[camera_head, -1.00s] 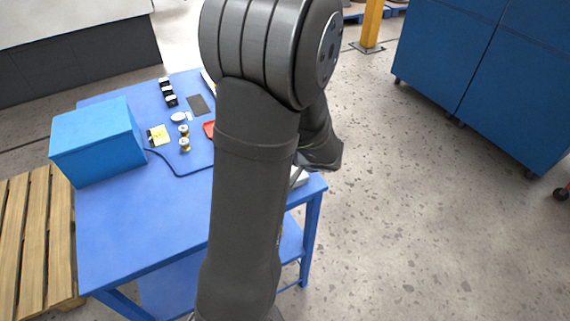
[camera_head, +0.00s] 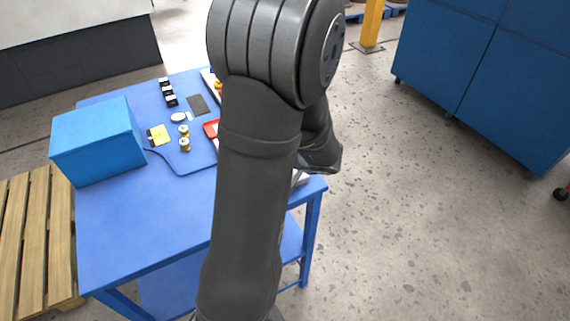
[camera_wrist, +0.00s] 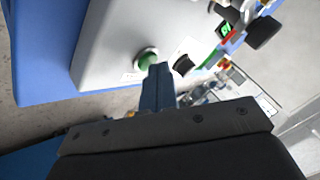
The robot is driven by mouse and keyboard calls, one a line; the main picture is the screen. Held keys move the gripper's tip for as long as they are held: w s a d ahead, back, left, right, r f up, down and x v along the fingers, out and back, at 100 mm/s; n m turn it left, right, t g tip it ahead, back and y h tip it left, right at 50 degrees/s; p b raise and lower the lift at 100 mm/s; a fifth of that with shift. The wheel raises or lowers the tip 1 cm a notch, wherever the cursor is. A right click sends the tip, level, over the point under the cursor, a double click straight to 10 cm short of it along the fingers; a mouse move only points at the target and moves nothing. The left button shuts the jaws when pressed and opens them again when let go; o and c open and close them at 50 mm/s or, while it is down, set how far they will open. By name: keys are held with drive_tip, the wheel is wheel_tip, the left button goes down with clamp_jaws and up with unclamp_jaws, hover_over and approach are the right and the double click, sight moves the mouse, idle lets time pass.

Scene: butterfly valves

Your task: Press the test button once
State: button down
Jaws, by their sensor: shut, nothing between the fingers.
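A round green button (camera_wrist: 147,58) sits on a light grey box (camera_wrist: 110,45) in the wrist view; I take it to be the test button. My gripper (camera_wrist: 158,72) is shut and empty, with its fingertips just beside and below the green button in the picture. The fingertips overlap its edge in the view, and I cannot tell whether they touch it. A black round button or knob (camera_wrist: 183,65) is to the right of the fingertips. In the head view my arm hides the gripper and most of the grey box.
A small green display (camera_wrist: 224,29) and a black knob (camera_wrist: 263,32) are at the upper right of the wrist view.

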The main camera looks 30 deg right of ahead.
drive_tip(key=shift+r, duration=0.9)
drive_tip(key=shift+r, duration=2.5)
drive_tip(key=shift+f, duration=0.1)
wheel_tip(320, 180, up, 4)
